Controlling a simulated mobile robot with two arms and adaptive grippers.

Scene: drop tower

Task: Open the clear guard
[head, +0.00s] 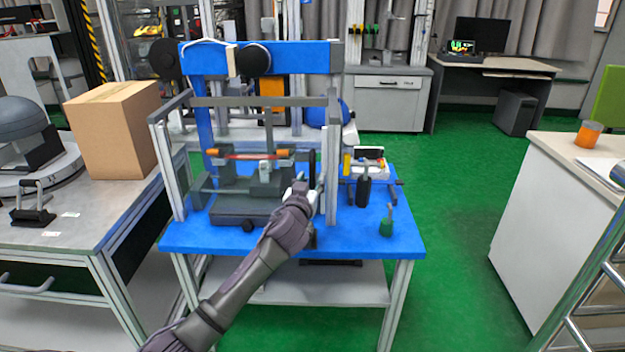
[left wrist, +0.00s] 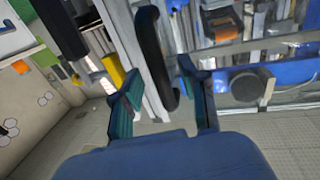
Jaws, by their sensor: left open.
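The clear guard is a see-through panel in a grey metal frame (head: 332,150) at the front of the blue drop tower (head: 205,120). It appears closed across the front. A black upright handle (head: 312,166) is on its right side. My left gripper (head: 304,192) is at the lower right of the guard, close to the handle and partly hiding it. In the left wrist view the two fingers (left wrist: 160,95) are apart, and the black handle (left wrist: 152,50) stands between them. I cannot tell whether either finger touches it. My right gripper is not in view.
The tower stands on a blue table (head: 400,235). A black-handled tool (head: 364,190) and a small green item (head: 387,222) are on its right part. A cardboard box (head: 112,130) is on the left bench. Green floor (head: 450,220) is clear to the right.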

